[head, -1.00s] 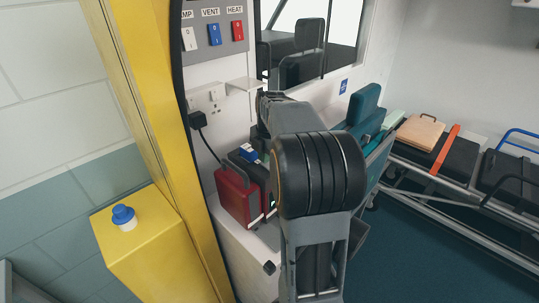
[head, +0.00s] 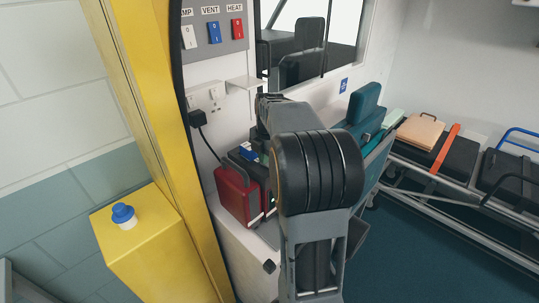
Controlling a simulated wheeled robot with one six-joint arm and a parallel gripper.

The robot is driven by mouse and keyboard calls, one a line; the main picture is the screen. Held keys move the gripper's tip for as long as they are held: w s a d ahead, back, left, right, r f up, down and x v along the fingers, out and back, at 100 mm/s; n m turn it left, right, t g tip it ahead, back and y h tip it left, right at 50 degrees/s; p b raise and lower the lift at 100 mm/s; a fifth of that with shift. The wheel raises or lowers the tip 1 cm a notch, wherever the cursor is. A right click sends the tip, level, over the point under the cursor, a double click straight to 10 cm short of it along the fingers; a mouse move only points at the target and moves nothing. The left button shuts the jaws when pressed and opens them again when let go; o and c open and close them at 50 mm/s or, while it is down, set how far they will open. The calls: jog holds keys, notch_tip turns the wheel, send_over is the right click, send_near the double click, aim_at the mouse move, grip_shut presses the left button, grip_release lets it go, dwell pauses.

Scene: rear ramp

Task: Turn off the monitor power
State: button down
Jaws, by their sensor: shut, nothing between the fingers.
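No monitor screen shows clearly. A dark box with a blue and white part (head: 249,151) stands behind a red case (head: 238,196) on the white ledge, partly hidden by my arm; I cannot tell whether it is the monitor. A white double wall socket (head: 207,97) holds a black plug (head: 197,118), whose cable runs down towards the red case. Above it, a grey panel (head: 206,50) has a white switch, a blue switch under VENT and a red switch under HEAT. My arm reaches in towards the ledge, but its own links hide my gripper, so its fingertips cannot be made out.
A yellow post with a yellow box and blue button (head: 123,215) stands at left. A small white shelf (head: 245,84) juts out beside the socket. A teal seat (head: 362,112) and a stretcher (head: 450,165) stand at right. Dark floor between is clear.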

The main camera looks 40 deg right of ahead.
jog(key=shift+s+f, duration=0.25)
jog(key=shift+s+d+r, duration=0.1)
jog(key=shift+s+r, duration=0.1)
jog(key=shift+s, duration=0.35)
jog(key=shift+r+p, duration=0.3)
jog(key=shift+r, duration=0.25)
notch_tip(320, 180, up, 13)
jog(key=s+p, duration=0.1)
jog(key=shift+s+d, duration=0.25)
jog(key=shift+s, duration=0.05)
